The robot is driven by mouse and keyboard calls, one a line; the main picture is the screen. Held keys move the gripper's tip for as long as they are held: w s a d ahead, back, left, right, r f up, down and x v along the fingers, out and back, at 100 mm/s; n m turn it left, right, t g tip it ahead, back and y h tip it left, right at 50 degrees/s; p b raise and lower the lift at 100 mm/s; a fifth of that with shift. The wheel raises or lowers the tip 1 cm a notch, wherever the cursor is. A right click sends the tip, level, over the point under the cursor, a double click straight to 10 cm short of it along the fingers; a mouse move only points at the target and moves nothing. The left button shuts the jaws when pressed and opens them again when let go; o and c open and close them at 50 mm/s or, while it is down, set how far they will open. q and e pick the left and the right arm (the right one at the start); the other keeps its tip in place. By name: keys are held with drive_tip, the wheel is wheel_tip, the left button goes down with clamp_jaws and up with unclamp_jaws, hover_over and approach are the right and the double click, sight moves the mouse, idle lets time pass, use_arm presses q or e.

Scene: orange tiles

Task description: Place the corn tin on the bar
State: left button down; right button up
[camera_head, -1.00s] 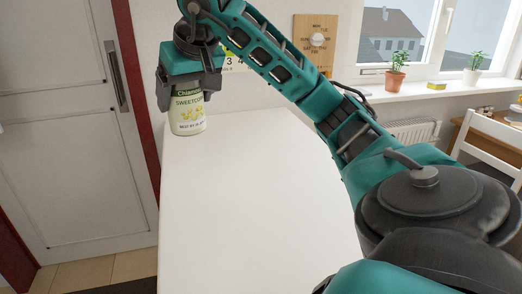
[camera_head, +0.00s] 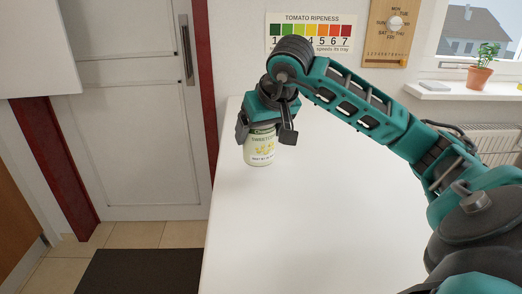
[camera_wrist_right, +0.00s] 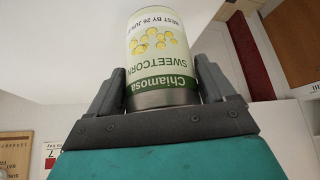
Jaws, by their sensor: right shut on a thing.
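The corn tin (camera_head: 261,151) has a white and green label with yellow kernels. In the head view it is upright over the far left part of the white bar (camera_head: 310,230). I cannot tell whether its base touches the surface. My right gripper (camera_head: 265,137) comes from above and is shut on the tin's upper part, a finger on each side. In the right wrist view the tin (camera_wrist_right: 162,60) appears upside down between both fingers. My left gripper is not in view.
The bar top is otherwise clear. A tomato ripeness chart (camera_head: 310,32) and a wooden calendar board (camera_head: 388,32) hang on the wall behind. A potted plant (camera_head: 481,70) stands on the windowsill at right. A white door (camera_head: 130,120) and dark mat (camera_head: 140,270) are at left.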

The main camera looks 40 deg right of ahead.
sight(261, 144)
drive_tip(key=shift+f+b, duration=0.45)
drive_tip(key=shift+f, duration=1.4)
drive_tip(key=o, duration=1.3)
drive_tip(key=shift+f, duration=0.15)
drive_tip(key=shift+s+r, duration=0.15)
drive_tip(key=shift+r, duration=0.25)
drive_tip(key=p+v, duration=0.2)
drive_tip(key=v, duration=0.9)
drive_tip(key=shift+s+a+r, duration=0.1)
drive_tip(key=shift+s+r, duration=0.05)
